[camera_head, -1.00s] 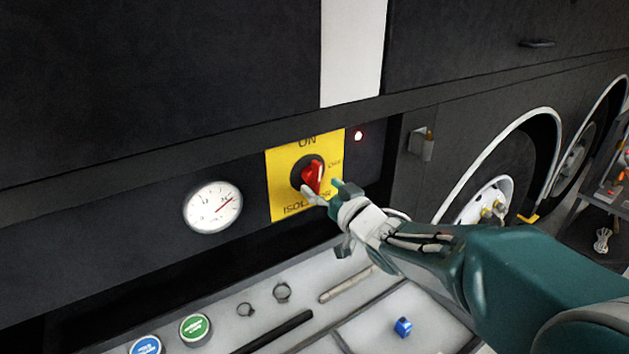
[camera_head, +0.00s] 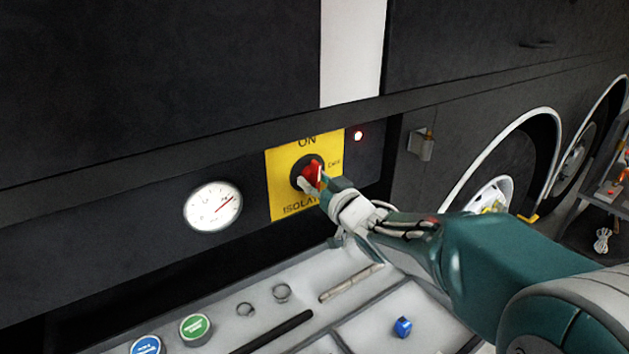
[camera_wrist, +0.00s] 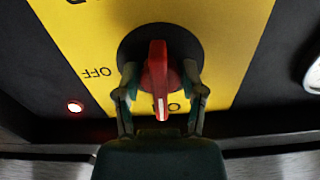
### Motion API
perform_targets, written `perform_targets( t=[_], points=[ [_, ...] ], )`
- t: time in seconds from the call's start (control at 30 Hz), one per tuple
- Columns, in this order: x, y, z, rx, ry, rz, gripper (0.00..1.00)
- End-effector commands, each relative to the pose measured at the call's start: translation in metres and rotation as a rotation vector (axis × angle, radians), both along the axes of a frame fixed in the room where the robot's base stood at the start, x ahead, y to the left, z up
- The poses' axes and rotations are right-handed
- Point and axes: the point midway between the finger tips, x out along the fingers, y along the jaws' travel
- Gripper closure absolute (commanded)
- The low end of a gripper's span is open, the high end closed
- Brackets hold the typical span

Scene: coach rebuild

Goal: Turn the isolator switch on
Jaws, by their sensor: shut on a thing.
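The isolator switch is a red handle (camera_head: 312,174) on a black round base (camera_head: 300,162), set in a yellow plate (camera_head: 281,180). The plate reads ON at the top and OFF at the right. My gripper (camera_head: 313,184) is at the handle. In the wrist view, which shows the plate upside down, the fingers of my gripper (camera_wrist: 160,82) stand on both sides of the red handle (camera_wrist: 158,75), shut on it. A white line on the handle's end points down in that view.
A small red lamp (camera_head: 358,135) is lit right of the plate. A white dial gauge (camera_head: 213,206) is at the left. Below is a grey tray (camera_head: 345,307) with rings, rods and a blue part (camera_head: 403,327). A latch (camera_head: 421,144) juts out at the right.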

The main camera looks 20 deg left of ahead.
Motion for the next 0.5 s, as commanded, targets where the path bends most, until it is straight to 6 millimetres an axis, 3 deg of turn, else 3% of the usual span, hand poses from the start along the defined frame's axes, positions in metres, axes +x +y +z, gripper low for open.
perform_targets(
  t=[0.43,0.47,0.5],
  points=[
    [0.0006,-0.0001,0.0001,-0.05,-0.059,0.0,0.95],
    [0.0006,-0.0001,0.0001,-0.05,-0.059,0.0,0.34],
    [0.0006,-0.0001,0.0001,-0.05,-0.059,0.0,0.17]
  ],
)
